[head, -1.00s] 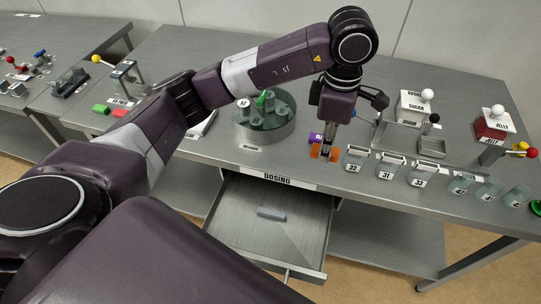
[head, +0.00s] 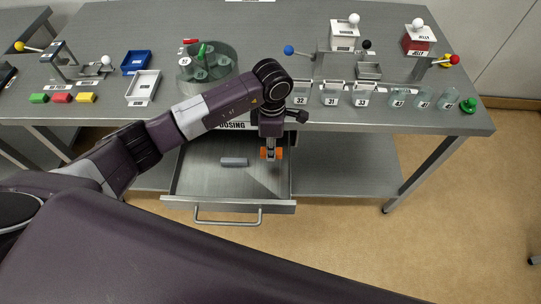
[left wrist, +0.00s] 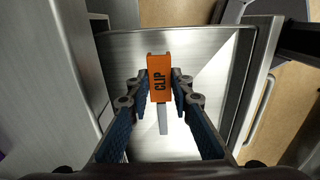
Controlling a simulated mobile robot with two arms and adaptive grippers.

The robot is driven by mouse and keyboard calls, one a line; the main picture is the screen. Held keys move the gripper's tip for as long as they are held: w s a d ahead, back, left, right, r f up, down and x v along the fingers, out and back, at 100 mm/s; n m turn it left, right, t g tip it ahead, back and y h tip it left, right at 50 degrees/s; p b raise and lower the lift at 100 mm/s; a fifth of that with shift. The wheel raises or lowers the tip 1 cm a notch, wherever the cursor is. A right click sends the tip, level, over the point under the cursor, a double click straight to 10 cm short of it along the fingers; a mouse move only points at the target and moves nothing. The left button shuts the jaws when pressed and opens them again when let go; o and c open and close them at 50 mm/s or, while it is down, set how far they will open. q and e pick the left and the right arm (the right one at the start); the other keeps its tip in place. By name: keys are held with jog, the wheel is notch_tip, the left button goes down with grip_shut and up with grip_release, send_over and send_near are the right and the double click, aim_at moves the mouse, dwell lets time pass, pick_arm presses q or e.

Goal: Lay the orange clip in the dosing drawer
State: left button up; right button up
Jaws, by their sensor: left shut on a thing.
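The orange clip (left wrist: 159,66), marked CLIP, is held between the two fingers of my left gripper (left wrist: 160,88), which is shut on it. In the head view the gripper (head: 270,150) points down over the right part of the open dosing drawer (head: 210,181), with the clip's orange ends (head: 264,154) showing at its fingers. The clip appears to be above the drawer floor; the exact height is hard to tell. The drawer floor also shows below the clip in the left wrist view (left wrist: 203,75). My right gripper is not in view.
A grey bar (head: 234,162) lies in the drawer, left of the gripper. The table edge with the DOSING label (head: 232,126) is just behind. Labelled glass containers (head: 330,94) line the table's front at right. The drawer's left part is clear.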

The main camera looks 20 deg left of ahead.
aim_at(271, 165)
pick_arm(q)
jog(key=shift+f, duration=0.75)
notch_tip(271, 165, down, 4)
jog(key=shift+r, duration=0.25)
jog(key=shift+f, duration=0.45)
jog(key=o, duration=0.9)
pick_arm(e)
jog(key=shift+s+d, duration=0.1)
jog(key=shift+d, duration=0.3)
pick_arm(q)
jog(key=shift+r, duration=0.15)
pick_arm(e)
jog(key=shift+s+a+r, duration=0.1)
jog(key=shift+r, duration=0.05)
